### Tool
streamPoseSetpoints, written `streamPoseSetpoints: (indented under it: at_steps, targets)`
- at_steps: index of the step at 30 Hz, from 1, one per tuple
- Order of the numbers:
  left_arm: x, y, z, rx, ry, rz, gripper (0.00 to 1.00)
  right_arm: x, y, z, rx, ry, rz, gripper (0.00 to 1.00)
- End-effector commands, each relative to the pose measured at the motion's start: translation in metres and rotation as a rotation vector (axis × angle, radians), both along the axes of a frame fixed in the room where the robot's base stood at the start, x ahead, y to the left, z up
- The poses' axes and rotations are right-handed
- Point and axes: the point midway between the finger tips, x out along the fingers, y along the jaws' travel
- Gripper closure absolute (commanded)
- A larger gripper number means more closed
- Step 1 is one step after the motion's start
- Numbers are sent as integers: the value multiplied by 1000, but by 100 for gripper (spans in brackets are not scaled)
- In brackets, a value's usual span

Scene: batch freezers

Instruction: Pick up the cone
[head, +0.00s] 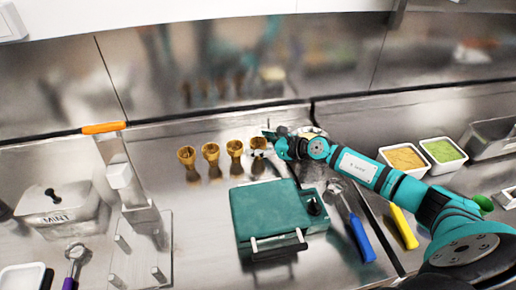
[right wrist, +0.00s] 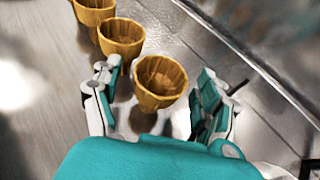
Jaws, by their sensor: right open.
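Several golden-brown cones stand upright in a row on the steel counter, among them a left one (head: 186,155), a second (head: 210,152) and a third (head: 235,149). The rightmost cone (head: 258,144) is partly hidden by my right gripper (head: 268,142). In the right wrist view this cone (right wrist: 160,80) stands between the fingers of my right gripper (right wrist: 156,92), which is open with a finger on each side. Space shows between the cone and both fingers. Another cone (right wrist: 121,38) is just beyond the left finger. My left gripper is not in view.
A teal waffle iron (head: 268,212) sits in front of the cones. A blue-handled tool (head: 360,238) and a yellow-handled one (head: 404,228) lie right of it. Topping trays (head: 443,165) are at right.

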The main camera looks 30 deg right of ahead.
Motion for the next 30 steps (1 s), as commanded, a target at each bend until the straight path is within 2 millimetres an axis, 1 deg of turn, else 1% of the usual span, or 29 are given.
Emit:
streamPoseSetpoints:
  at_steps: [3,12,13,20,23,26,30]
  targets:
    - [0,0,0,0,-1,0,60,0,0,0,0,0,0,24]
    - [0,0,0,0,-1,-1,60,0,0,0,1,0,0,63]
    - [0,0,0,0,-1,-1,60,0,0,0,1,0,0,65]
    - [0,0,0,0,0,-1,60,0,-1,0,0,0,-1,65]
    - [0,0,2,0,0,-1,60,0,-1,6,0,-1,-1,65]
    - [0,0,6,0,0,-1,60,0,-1,21,-3,-5,1,65]
    - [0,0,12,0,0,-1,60,0,-1,50,-4,-6,0,65]
